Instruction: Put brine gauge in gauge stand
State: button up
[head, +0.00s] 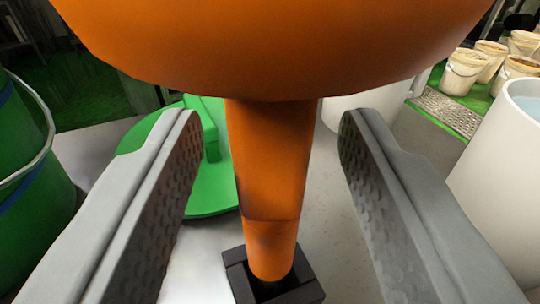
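The brine gauge is orange (270,150), with a big rounded head at the top of the view and a tapering stem below it. It stands about upright. Its lower tip sits at the dark opening of the gauge stand, a small black square block (238,279); it looks inside, but I cannot tell how deep. My gripper (270,135) is open, one finger on each side of the stem, with clear gaps on both sides. Neither finger touches the gauge. The top of the head is cut off by the frame.
A green round object (212,195) lies behind the left finger. A green drum (30,190) stands at left, a white tub (505,180) with bluish contents at right. Several white buckets (463,72) stand at back right.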

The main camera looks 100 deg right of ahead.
jog(key=shift+a+r, duration=0.1)
jog(key=shift+a, duration=0.05)
jog(key=v, duration=0.7)
